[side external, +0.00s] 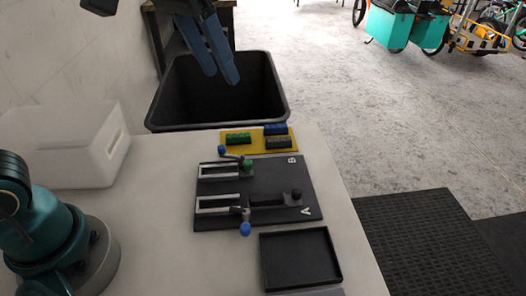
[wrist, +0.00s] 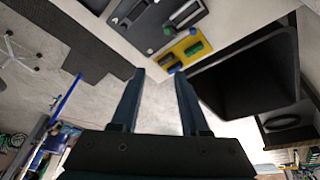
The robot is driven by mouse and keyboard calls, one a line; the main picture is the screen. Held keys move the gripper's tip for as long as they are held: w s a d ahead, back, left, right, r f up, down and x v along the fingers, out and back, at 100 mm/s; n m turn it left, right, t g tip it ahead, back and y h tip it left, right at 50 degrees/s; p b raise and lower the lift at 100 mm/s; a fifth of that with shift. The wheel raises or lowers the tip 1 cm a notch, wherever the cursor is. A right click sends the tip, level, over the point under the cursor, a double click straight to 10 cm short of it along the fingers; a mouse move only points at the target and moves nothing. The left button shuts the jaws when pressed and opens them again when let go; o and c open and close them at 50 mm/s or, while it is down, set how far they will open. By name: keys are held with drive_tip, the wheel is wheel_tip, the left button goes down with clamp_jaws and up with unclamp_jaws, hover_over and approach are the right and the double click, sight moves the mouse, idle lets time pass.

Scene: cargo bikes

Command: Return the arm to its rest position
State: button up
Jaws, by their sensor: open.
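My gripper (side external: 217,62) hangs at the top of the side external view, high above the black bin, with blue fingers pointing down. In the wrist view my gripper (wrist: 157,80) shows two fingers spread apart with nothing between them. The teal and grey base at the lower left of the side external view is mine.
A white table (side external: 170,230) carries a black fixture board (side external: 290,180) with clamps, a black tray (side external: 300,258) and a yellow plate (side external: 259,148) with green, blue and dark blocks. A white box (side external: 75,150) stands left. The black bin (side external: 275,85) stands behind the table.

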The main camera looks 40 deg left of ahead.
drive_tip(key=s+a+f+t, duration=0.1)
drive_tip(key=s+a+f, duration=0.4)
drive_tip(key=s+f, duration=0.3)
drive_tip(key=s, duration=0.4)
drive_tip(key=shift+s+f+t+y, duration=0.2)
drive_tip(key=shift+f+t+y, duration=0.1)
drive_tip(key=shift+f, duration=0.1)
